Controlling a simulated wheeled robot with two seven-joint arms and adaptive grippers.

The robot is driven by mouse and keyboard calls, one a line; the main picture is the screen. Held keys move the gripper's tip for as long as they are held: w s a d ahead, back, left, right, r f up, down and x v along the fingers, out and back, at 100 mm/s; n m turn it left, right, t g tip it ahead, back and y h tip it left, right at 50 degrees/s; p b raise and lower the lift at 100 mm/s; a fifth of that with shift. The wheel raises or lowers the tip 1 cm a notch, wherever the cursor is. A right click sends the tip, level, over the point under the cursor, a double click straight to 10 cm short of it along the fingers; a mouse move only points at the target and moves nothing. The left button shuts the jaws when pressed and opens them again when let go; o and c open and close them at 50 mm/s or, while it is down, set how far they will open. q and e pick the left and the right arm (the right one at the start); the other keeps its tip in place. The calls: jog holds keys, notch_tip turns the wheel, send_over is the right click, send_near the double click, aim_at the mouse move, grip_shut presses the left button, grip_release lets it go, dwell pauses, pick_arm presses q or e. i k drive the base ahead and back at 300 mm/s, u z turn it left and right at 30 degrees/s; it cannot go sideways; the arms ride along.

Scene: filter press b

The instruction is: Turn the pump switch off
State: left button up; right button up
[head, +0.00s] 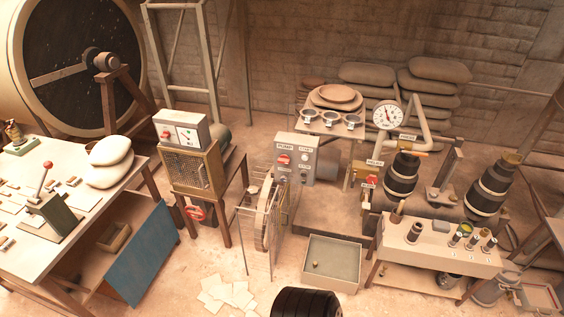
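A grey control box (295,157) stands near the middle of the head view. Its front carries a label that reads as PUMP, with a red round switch (284,159) below it on the left side. The switch's exact position is too small to tell. More small controls sit to the right of it on the same face.
A wheel-like metal frame (266,215) stands just in front of the control box. A grey open tray (331,262) lies on the floor to its right. Tables stand at left (60,215) and right (438,246). Scattered papers (226,293) lie on the floor in front.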

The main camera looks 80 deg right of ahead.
aim_at(283, 159)
jog(key=z, duration=0.7)
jog(key=i, duration=0.85)
jog(key=z, duration=1.2)
jog(key=i, duration=0.25)
jog(key=z, duration=0.15)
